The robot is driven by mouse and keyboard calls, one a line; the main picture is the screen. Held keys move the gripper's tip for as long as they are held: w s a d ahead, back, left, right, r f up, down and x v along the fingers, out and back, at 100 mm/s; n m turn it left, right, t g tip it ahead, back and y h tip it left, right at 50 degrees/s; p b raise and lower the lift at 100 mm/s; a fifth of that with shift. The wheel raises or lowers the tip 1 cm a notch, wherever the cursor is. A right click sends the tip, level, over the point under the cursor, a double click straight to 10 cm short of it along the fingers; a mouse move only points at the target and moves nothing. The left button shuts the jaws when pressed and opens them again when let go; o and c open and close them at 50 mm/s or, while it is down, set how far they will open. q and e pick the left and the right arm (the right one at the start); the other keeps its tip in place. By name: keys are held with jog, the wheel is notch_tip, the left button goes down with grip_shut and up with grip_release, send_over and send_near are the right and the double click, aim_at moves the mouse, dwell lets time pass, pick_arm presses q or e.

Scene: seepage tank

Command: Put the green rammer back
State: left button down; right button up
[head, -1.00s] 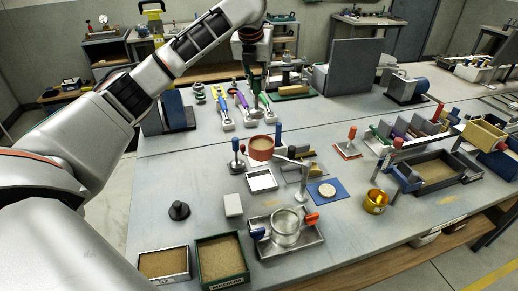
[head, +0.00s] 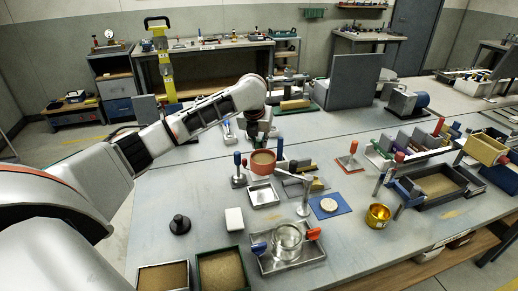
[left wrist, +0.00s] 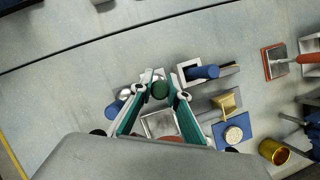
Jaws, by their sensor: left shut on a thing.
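The green rammer's rounded dark green end (left wrist: 159,90) shows between the fingertips of my left gripper (left wrist: 160,96) in the left wrist view. The gripper is shut on it. In the head view my left gripper (head: 258,134) hangs over the middle of the bench, just above and behind a red-brown pan of sand (head: 262,163). The rammer's lower part is hidden by the gripper, and I cannot tell whether it touches anything. My right gripper is in neither current view.
Blue-handled tools (head: 238,160) stand close to the pan, with a metal tray (head: 262,193) in front. A clear dish in a tray (head: 288,243) and a brass cup (head: 378,216) lie nearer. The left bench surface around a black knob (head: 180,224) is mostly free.

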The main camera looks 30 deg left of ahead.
pick_arm(q)
jog(key=shift+f, duration=1.15)
jog(key=c, duration=1.9)
grip_release()
jog(key=shift+f, duration=0.1)
jog(key=v, duration=1.2)
jog(key=shift+s, duration=0.1)
